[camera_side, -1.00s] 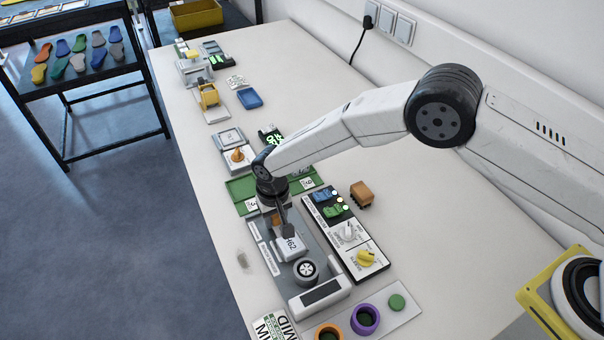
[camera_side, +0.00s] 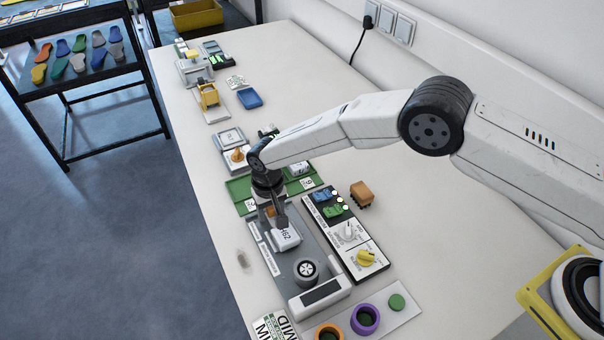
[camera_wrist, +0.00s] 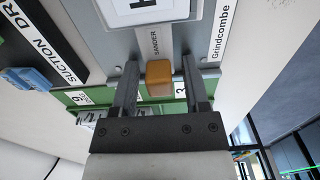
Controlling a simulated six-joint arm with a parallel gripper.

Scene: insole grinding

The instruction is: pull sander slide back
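The sander slide (camera_side: 286,238) is a white block with a printed H62 label on a grey sander base (camera_side: 327,264). It also shows at the top of the wrist view (camera_wrist: 150,10). Its orange handle (camera_wrist: 158,76) lies between the two dark fingers of my gripper (camera_wrist: 159,66). Narrow gaps seem to show beside the handle, but the slide has travelled with my gripper, so I take it as held. In the side view my gripper (camera_side: 281,222) points down at the slide's far end, and the fingertips partly hide the handle.
A control panel (camera_side: 362,258) with knobs and switches stands right of the sander. A green tray (camera_side: 240,190) lies just beyond it. A small brown block (camera_side: 362,194) is at right. Orange and purple rings (camera_side: 365,319) are near the front. The table's right middle is clear.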

